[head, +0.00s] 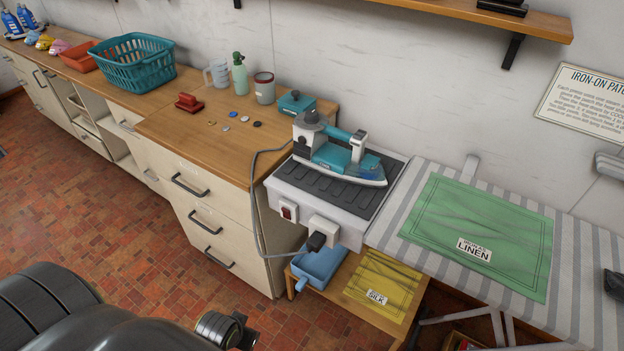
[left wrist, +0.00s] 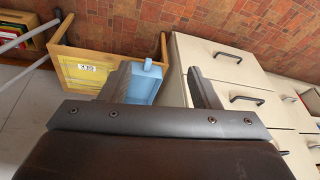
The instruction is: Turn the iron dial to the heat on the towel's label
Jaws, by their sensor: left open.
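A teal and grey iron (head: 333,158) rests on a grey ribbed stand (head: 375,205). Its round grey dial (head: 311,117) is on top at the left end; the setting is too small to read. A green towel (head: 500,222) lies flat on the striped board, with a white label (head: 474,250) whose large word reads LINEN. A yellow cloth (head: 384,283) labelled SILK lies on a low wooden shelf and shows in the left wrist view (left wrist: 85,72). My left gripper (left wrist: 163,82) is open and empty, apart from the iron, pointing at the low area beside the drawers. My right gripper is not seen.
A cord (head: 257,190) loops from the iron to a plug (head: 318,240) on the stand's front. Left of the iron, the wooden counter (head: 210,150) holds a teal box (head: 296,103), a red object (head: 188,102) and several small discs. A blue bin (head: 322,262) sits below.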

